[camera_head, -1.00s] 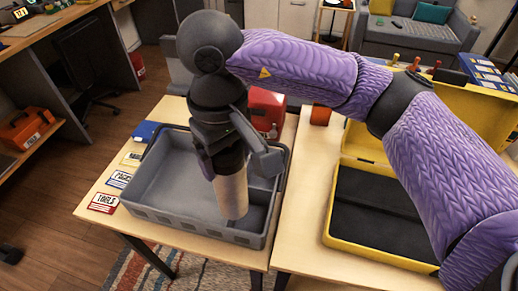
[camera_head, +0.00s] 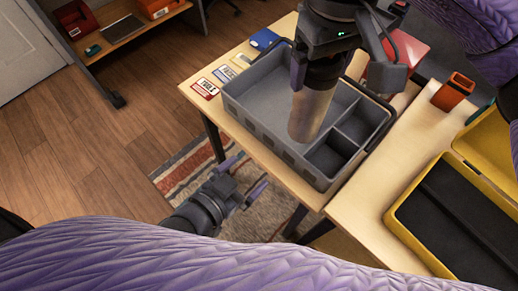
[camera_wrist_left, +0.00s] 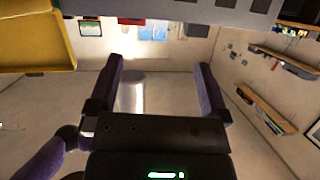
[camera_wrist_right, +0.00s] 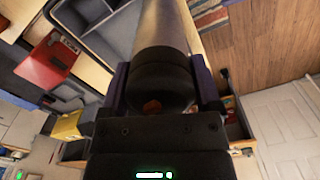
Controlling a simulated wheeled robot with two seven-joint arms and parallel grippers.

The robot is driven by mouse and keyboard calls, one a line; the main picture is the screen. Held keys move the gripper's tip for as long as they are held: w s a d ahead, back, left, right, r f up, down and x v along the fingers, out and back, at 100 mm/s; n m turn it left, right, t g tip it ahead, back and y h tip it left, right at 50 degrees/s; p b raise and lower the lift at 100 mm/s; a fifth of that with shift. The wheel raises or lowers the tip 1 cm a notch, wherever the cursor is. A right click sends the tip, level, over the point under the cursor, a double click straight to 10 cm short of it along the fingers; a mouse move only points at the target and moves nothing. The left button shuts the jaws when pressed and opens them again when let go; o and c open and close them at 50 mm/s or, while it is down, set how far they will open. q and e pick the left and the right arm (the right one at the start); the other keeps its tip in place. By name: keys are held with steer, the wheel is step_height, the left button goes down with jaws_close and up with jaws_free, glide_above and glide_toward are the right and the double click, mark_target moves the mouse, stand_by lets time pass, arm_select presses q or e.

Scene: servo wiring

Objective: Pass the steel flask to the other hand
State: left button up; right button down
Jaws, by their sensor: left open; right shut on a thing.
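The steel flask (camera_head: 311,113), a pale metal cylinder with a dark end, hangs nearly upright from my right gripper (camera_head: 325,70) in the head view. It appears in front of the grey tray's inside; its exact height above the tray is unclear. In the right wrist view, the flask (camera_wrist_right: 163,35) runs away from between the fingers, its dark end (camera_wrist_right: 160,82) close to the palm. My left gripper (camera_head: 246,177) is open and empty, left of and below the flask, off the table's front edge. The left wrist view shows its two fingers (camera_wrist_left: 160,90) spread apart.
The grey divided tray (camera_head: 268,125) stands on the wooden table, with label cards (camera_head: 206,89) along its left. A yellow case (camera_head: 412,212) lies open at right. A red-orange bin (camera_head: 453,92) and a red box (camera_head: 400,60) stand behind. The floor (camera_head: 110,150) at left is clear.

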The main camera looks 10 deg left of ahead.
mark_target(302, 120)
arm_select(q)
steer(key=s+d+r+m+t+h, duration=0.1)
steer(key=d+r+t+h, duration=0.2)
steer(key=r, duration=1)
steer(key=shift+g+h, duration=0.4)
steer(key=x, duration=1.1)
steer(key=shift+w+d+r, duration=0.1)
steer(key=shift+w+d, duration=0.05)
steer(key=shift+d, duration=0.3)
steer(key=shift+c, duration=0.3)
jaws_close()
arm_select(e)
steer(key=shift+a, duration=0.1)
jaws_free()
steer(key=shift+r, duration=0.1)
